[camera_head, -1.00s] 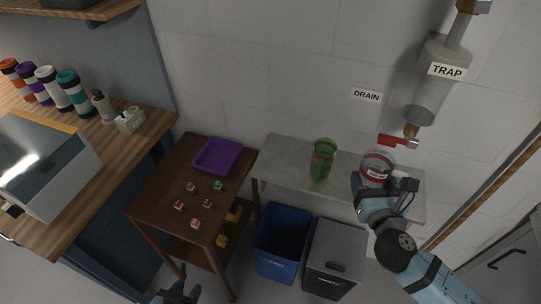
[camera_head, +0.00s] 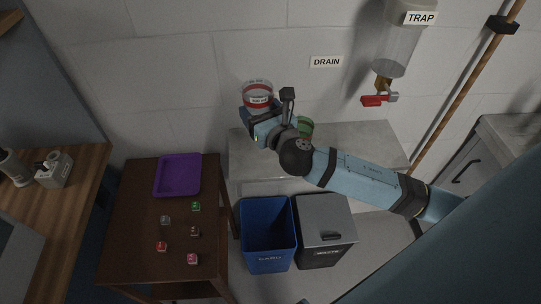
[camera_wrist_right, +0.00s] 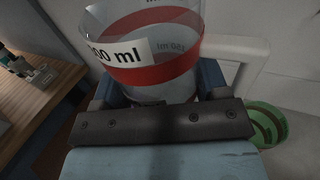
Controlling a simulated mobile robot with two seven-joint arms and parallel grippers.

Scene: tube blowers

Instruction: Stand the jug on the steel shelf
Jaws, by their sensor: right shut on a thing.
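The jug (camera_head: 258,93) is clear with a red band, a white label and a pale handle. My right gripper (camera_head: 257,110) is shut on it. It is held roughly upright, seen against the wall above the left end of the steel shelf (camera_head: 365,145). In the right wrist view the jug (camera_wrist_right: 160,50) fills the upper middle between the blue fingers, its handle to the right. Its base is hidden by the gripper. The gap between jug and shelf cannot be judged exactly. My left gripper is not in view.
A green container (camera_head: 306,126) stands on the shelf behind my right arm, partly hidden. The shelf's right part is bare. A drain valve (camera_head: 376,100) hangs above it. Below are a blue bin (camera_head: 268,225) and grey bin (camera_head: 325,225). A purple tray (camera_head: 178,176) lies on the brown table.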

